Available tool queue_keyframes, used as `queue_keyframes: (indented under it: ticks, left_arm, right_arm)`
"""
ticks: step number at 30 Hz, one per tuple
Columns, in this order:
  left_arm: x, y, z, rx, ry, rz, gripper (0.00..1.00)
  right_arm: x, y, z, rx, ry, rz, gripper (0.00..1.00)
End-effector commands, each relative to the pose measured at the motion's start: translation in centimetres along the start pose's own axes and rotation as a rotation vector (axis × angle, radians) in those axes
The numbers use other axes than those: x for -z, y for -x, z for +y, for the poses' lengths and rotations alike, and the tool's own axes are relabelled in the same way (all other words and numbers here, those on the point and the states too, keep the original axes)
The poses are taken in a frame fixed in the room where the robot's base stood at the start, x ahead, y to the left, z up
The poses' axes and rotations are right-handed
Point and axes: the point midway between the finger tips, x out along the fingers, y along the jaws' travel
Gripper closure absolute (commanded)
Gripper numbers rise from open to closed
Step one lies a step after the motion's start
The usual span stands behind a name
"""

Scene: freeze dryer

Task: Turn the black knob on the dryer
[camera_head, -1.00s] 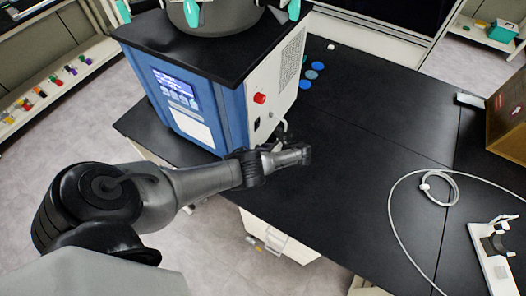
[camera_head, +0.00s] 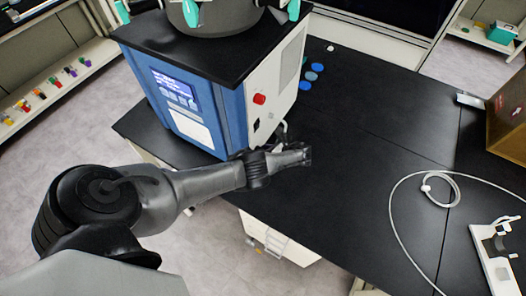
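The freeze dryer (camera_head: 197,112) stands on the black table at upper left, with a blue front, a lit display and a pale right side panel. That panel carries a red button (camera_head: 259,99) and a small black part (camera_head: 256,125) below it; I cannot tell whether this is the knob. A small pale fitting (camera_head: 283,128) sticks out at the panel's lower edge. My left gripper (camera_head: 304,155) is at the end of the grey arm, just right of and in front of the dryer's lower right corner. Its fingers are too unclear to read. My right gripper is not in view.
A dark chamber with teal fittings (camera_head: 191,13) sits on the dryer's black top. Blue discs (camera_head: 312,77) lie behind the side panel. A pale hose (camera_head: 392,213) and a white device with a black part (camera_head: 495,265) are at right. The middle of the table (camera_head: 350,150) is clear.

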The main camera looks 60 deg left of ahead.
Motion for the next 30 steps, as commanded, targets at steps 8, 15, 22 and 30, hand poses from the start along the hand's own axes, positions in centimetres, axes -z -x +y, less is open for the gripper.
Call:
queue_keyframes:
  ticks: [8, 15, 22, 30]
  left_arm:
    - [-0.1, 0.0, 0.0, -0.001, 0.001, 0.000, 0.39]
    - [0.0, 1.9, -0.1, 0.001, 0.002, 0.001, 0.39]
    - [0.2, 6.4, -0.2, 0.004, 0.002, 0.000, 0.39]
    - [0.2, 11.1, -0.2, 0.002, 0.001, 0.001, 0.39]
  right_arm:
    - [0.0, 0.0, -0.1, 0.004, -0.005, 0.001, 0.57]
    - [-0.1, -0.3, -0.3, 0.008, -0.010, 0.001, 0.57]
    - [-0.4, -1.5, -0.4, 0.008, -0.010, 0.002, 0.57]
    - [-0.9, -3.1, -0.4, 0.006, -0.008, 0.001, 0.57]
